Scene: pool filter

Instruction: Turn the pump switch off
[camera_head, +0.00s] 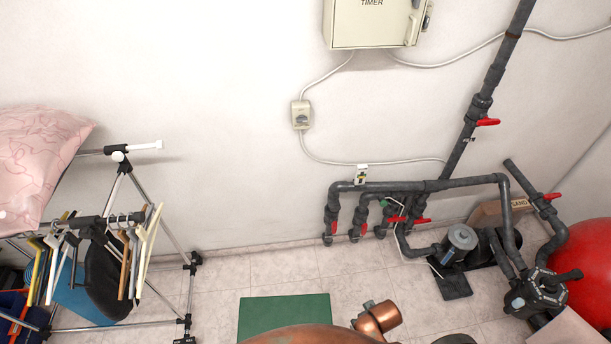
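A small beige switch box (302,115) with a dark grey knob is mounted on the white wall, left of the picture's middle and below the timer box. Cables run into it from above and out below. The knob's exact position is too small to read. A grey pump (457,245) sits on the floor at the right, joined to dark pipes. Neither of my grippers shows in the head view. Copper-coloured parts at the bottom edge show no fingers.
A cream timer box (370,22) hangs above. Dark pipes with red valve handles (487,122) stand at the right, near a red ball-shaped tank (585,270). A clothes rack (190,262) with hangers and a pink pillow (38,160) stands left. A green mat (283,312) lies on the tiled floor.

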